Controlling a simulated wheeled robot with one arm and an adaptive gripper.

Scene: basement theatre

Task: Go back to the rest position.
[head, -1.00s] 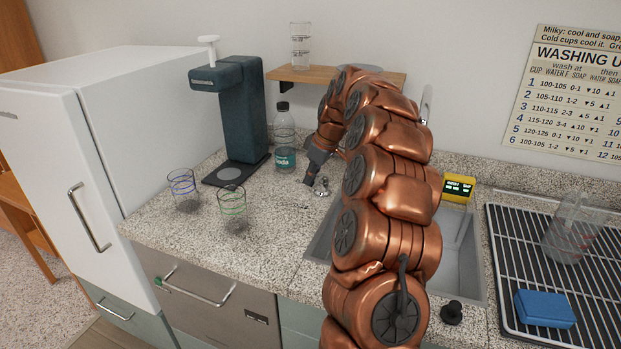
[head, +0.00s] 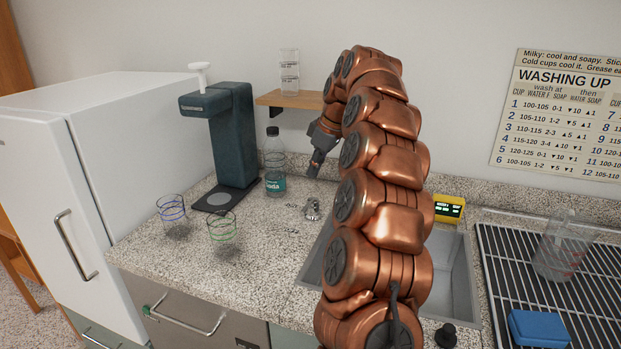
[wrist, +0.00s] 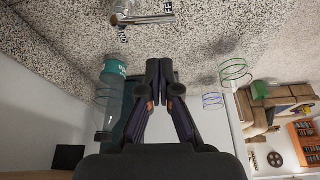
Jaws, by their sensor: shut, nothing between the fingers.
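My gripper (head: 315,167) is raised above the counter in the head view, pointing down, just right of the clear bottle with the teal label (head: 274,165). In the wrist view my gripper (wrist: 159,62) shows its dark fingers together with nothing between them. The bottle's teal label (wrist: 114,68) lies to the left of the fingers there. A small metal tap-like fitting (head: 312,208) stands on the counter below my gripper, apart from it. My copper arm hides part of the sink and the wall shelf.
Two wire-ringed glasses, blue (head: 172,212) and green (head: 222,230), stand at the counter's left. A dark dispenser (head: 232,135) stands behind them. The sink (head: 455,275), yellow display box (head: 449,208), drying rack (head: 500,270), clear jug (head: 558,245) and blue sponge (head: 538,328) are right. Stacked cups (head: 289,70) stand on the shelf (head: 290,98).

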